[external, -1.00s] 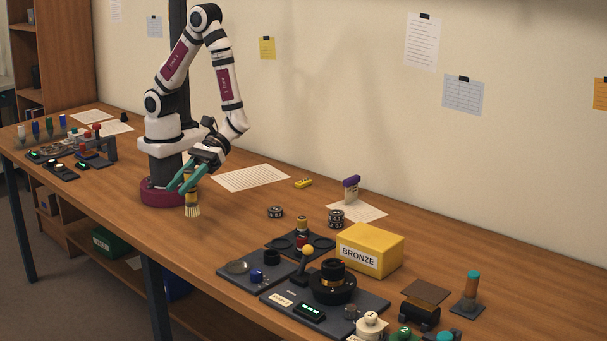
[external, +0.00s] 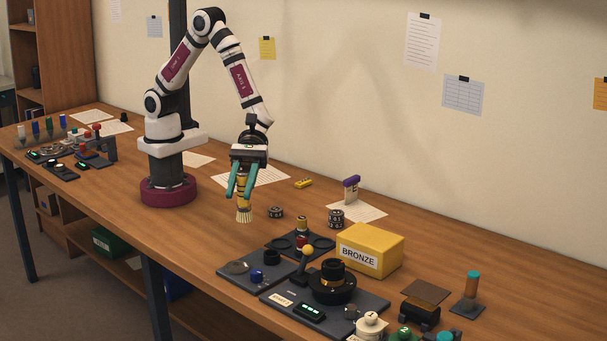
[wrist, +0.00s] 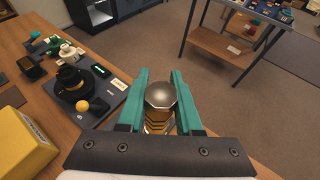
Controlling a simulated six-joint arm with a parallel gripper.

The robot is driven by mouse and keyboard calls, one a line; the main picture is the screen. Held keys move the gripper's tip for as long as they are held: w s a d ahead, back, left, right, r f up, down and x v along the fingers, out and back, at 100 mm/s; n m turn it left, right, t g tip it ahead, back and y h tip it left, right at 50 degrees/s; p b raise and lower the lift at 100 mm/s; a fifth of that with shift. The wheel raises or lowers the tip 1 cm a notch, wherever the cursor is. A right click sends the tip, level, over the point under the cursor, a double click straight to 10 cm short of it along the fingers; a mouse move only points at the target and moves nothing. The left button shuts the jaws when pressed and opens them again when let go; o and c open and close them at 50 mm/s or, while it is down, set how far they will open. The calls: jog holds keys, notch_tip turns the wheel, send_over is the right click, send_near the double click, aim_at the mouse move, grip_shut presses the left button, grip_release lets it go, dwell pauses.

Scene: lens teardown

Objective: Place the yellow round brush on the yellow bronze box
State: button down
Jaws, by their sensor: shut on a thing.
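The yellow round brush (external: 244,209) hangs bristles down between the teal fingers of my gripper (external: 243,194) in the external view. In the wrist view, my gripper (wrist: 160,98) is shut on the brush (wrist: 160,97), whose rounded metal-coloured end faces the camera. The brush is held to the left of the yellow bronze box (external: 369,249), which has a white BRONZE label on its front. Part of the box (wrist: 22,145) also shows at the lower left of the wrist view. Its flat top is clear.
Dark trays (external: 371,303) with lens parts and a yellow-knobbed lever (external: 307,250) stand in front of the box. Two small dark rings (external: 336,219) and a purple-topped block (external: 351,188) lie to its left and behind. The wood table between brush and trays is mostly clear.

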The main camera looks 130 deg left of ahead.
jog(key=w+a+r+n+t+y, duration=0.2)
jog(key=w+a+r+n+y, duration=0.15)
jog(key=w, duration=0.35)
jog(key=w+a+r+n+t+y, duration=0.2)
jog(key=w+a+r+t, duration=0.15)
jog(key=w, duration=0.35)
jog(key=shift+g, duration=0.45)
jog(key=w+a+f, duration=0.1)
jog(key=a+f, duration=0.2)
jog(key=w+a+f, duration=0.2)
jog(key=a+f, duration=0.1)
jog(key=w+a+f, duration=0.2)
jog(key=a+f, duration=0.1)
jog(key=f, duration=0.1)
jog(key=shift+w+a, duration=0.15)
jog(key=shift+w, duration=0.05)
jog(key=shift+f, duration=0.25)
jog(key=shift+f, duration=0.1)
jog(key=c, duration=0.6)
grip_release()
